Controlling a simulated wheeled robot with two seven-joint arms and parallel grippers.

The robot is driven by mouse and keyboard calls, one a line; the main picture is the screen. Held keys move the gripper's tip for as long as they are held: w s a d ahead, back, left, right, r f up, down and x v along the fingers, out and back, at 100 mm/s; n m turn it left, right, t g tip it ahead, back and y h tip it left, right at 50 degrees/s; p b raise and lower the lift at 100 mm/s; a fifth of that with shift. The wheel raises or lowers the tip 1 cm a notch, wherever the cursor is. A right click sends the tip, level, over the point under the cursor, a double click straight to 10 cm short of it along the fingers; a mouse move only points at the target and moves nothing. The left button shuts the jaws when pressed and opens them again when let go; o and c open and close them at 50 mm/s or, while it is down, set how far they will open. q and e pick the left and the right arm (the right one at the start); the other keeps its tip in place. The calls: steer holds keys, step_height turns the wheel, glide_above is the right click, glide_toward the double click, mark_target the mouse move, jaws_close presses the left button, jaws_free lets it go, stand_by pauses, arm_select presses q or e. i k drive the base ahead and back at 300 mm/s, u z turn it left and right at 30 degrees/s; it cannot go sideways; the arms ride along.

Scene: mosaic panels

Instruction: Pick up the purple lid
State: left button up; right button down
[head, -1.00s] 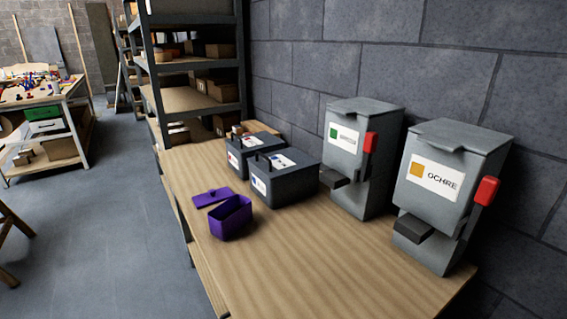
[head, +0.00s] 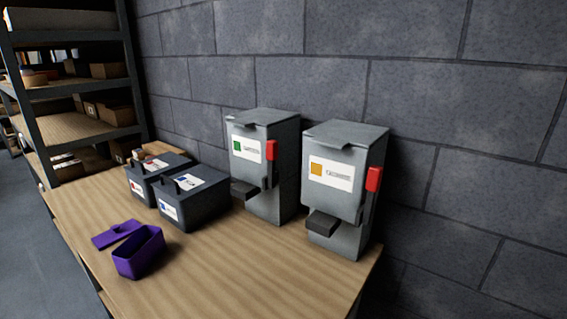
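The purple lid (head: 117,234) lies flat on the wooden bench, a small knob on its top. It is just behind and to the left of an open purple box (head: 139,252), close beside it; whether the two touch I cannot tell. The box stands upright and looks empty, though its floor is in shadow. Neither of my grippers shows in the head view.
Two dark lidded bins (head: 193,198) with labels stand behind the box. Two grey dispensers with red levers, a green-labelled one (head: 270,168) and an ochre-labelled one (head: 338,190), stand against the block wall. The front of the wooden bench (head: 225,275) is clear. Shelving (head: 80,125) stands at left.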

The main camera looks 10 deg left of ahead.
mark_target(118, 232)
steer(key=u, duration=1.35)
